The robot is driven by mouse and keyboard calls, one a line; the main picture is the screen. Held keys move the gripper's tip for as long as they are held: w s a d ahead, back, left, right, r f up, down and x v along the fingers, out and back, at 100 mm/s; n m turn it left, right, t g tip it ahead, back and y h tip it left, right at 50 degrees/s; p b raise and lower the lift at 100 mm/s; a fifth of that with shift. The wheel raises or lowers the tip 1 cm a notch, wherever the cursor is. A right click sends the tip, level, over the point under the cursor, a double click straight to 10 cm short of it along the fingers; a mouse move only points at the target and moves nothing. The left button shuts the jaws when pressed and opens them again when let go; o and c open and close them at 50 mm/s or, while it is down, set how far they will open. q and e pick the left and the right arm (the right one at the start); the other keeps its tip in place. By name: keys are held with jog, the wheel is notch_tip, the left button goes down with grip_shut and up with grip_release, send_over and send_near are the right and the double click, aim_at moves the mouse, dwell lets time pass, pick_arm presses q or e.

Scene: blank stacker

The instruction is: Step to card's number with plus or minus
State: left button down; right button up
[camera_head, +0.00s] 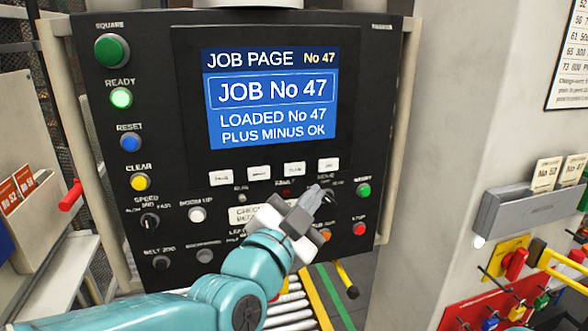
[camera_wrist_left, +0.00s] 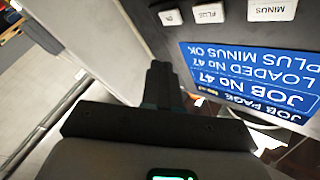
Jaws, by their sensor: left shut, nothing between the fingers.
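The dark control panel (camera_head: 190,200) has a screen (camera_head: 270,97) reading "JOB PAGE No 47", "JOB No 47", "LOADED No 47, PLUS MINUS OK". Below it is a row of white buttons, including the minus button (camera_head: 259,173), the plus button (camera_head: 294,169) and the OK button (camera_head: 328,164). My left gripper (camera_head: 324,193) is shut and empty, just below the OK button; I cannot tell whether it touches the panel. In the left wrist view its fingers (camera_wrist_left: 160,80) are together, with the plus button (camera_wrist_left: 209,13) beyond them. Cards marked No 52 (camera_head: 546,172) and No 47 (camera_head: 573,169) stand in a grey holder (camera_head: 525,208). My right gripper is out of view.
Green, blue and yellow buttons line the panel's left side. A red stop button (camera_head: 359,229) is at its lower right. A red board (camera_head: 490,308) with locks hangs at the right. Rollers (camera_head: 290,310) lie below the panel.

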aim_at(295, 178)
pick_arm(q)
jog(key=w, duration=0.2)
jog(key=w+a, duration=0.1)
jog(key=w, duration=0.1)
jog(key=w+a, duration=0.1)
jog(key=w, duration=0.2)
jog(key=shift+a+f+p, duration=0.1)
jog(key=shift+a+p, duration=0.05)
jog(key=shift+p, duration=0.25)
jog(key=shift+w, duration=0.1)
jog(key=shift+w, duration=0.1)
dwell(1.4)
jog(key=shift+w+a+b, duration=0.15)
jog(key=shift+w+b, duration=0.15)
